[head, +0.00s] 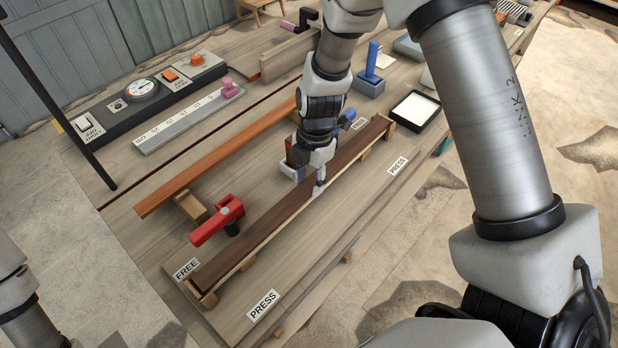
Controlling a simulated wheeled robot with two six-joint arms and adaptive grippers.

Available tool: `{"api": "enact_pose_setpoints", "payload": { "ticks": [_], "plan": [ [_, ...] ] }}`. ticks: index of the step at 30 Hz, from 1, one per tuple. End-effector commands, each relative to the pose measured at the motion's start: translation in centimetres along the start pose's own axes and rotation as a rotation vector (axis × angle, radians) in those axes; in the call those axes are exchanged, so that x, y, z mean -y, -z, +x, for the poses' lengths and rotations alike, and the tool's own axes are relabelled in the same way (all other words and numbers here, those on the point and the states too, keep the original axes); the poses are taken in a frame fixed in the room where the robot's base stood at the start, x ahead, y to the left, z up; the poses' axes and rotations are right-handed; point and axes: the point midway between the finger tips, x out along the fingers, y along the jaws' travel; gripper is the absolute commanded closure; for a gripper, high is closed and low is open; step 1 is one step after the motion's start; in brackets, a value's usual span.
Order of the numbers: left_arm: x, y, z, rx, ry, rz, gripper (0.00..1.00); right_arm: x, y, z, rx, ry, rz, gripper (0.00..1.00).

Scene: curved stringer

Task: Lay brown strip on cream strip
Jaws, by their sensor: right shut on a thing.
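The dark brown strip (262,222) runs diagonally from the FREE label up to the far right end. The cream strip (247,249) shows as a thin pale edge along its near side. The brown strip lies along the top of the cream strip; whether they touch along the whole length I cannot tell. My right gripper (318,187) points down at about the middle of the brown strip and is shut on it. The gripper hides a short part of the strip. My left arm enters at the lower left, and its gripper is out of view.
A red clamp (218,221) stands just left of the strips, and a blue one (349,118) near the far end. An orange-brown bar (215,163) lies behind them. A ruler (190,118), a gauge panel (140,92) and a black-rimmed tray (415,112) stand further back.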

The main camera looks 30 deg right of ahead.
Motion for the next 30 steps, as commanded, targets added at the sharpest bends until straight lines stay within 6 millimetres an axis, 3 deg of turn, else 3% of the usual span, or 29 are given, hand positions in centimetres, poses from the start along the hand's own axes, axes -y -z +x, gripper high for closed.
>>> {"api": "enact_pose_setpoints", "payload": {
  "ticks": [30],
  "plan": [
    [0.01,0.00,0.78,0.000,0.000,0.000,0.60,-0.12,-0.22,0.52,0.000,0.000,0.000,1.00]
  ]
}}
